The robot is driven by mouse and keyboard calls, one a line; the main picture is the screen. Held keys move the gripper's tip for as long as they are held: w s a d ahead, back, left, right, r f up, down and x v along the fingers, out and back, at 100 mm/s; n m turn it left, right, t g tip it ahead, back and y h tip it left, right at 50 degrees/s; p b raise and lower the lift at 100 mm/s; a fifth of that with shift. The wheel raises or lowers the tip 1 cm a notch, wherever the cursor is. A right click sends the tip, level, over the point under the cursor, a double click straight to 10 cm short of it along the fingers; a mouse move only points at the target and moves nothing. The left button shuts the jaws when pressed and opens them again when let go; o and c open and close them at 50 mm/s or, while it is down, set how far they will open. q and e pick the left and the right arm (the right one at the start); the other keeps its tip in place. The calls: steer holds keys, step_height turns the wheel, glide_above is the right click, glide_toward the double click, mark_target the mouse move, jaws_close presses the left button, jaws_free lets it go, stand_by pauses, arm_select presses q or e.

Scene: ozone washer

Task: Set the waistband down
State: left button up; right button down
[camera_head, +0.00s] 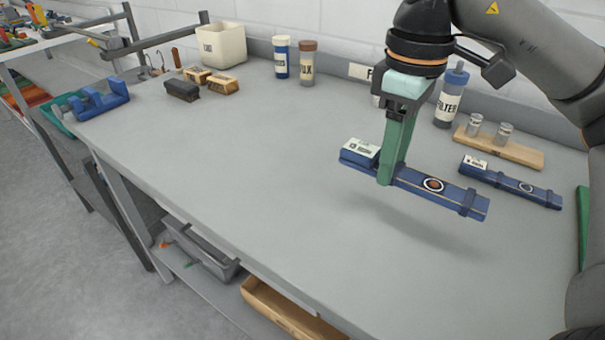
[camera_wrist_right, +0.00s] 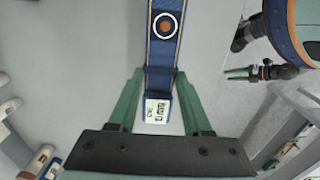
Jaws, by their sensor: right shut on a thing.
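My right gripper (camera_head: 385,180) is shut on a blue waistband (camera_head: 450,195), its green fingers either side of the strap beside the white label block. The waistband is level and hangs a little above the grey worktop, with a shadow beneath it. A second, similar blue waistband (camera_head: 510,184) lies on the worktop to the right. A small green-fingered part that looks like my left gripper (camera_wrist_right: 238,73) shows in the right wrist view; its opening is unclear.
The grey worktop (camera_head: 250,160) is clear left of and in front of the held waistband. A wooden stand (camera_head: 515,153) with small jars and a filter bottle (camera_head: 450,98) stand behind. Brushes (camera_head: 182,90), a white bin (camera_head: 222,45) and jars (camera_head: 307,63) stand farther left.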

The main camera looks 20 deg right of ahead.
mark_target(349, 142)
steer(key=w+a+f, duration=0.1)
steer(key=w, duration=0.1)
steer(key=w+a+f, duration=0.1)
steer(key=w, duration=0.1)
steer(key=w+a+f, duration=0.1)
steer(key=w, duration=0.1)
steer(key=shift+a+b, duration=0.1)
steer(key=shift+b, duration=0.2)
steer(key=w+f, duration=0.1)
steer(key=w+a+f, duration=0.1)
steer(key=f, duration=0.1)
steer(key=w+f, duration=0.1)
steer(key=f, duration=0.1)
steer(key=shift+w+a+b, duration=0.2)
steer(key=shift+a+b, duration=0.1)
steer(key=shift+a, duration=0.05)
steer(key=shift+w+a+f, duration=0.1)
steer(key=shift+w+f, duration=0.1)
steer(key=shift+f, duration=0.1)
step_height(349, 142, down, 2)
steer(key=shift+w+f, duration=0.1)
steer(key=shift+f, duration=0.15)
steer(key=shift+f+b, duration=0.3)
steer(key=shift+f, duration=0.05)
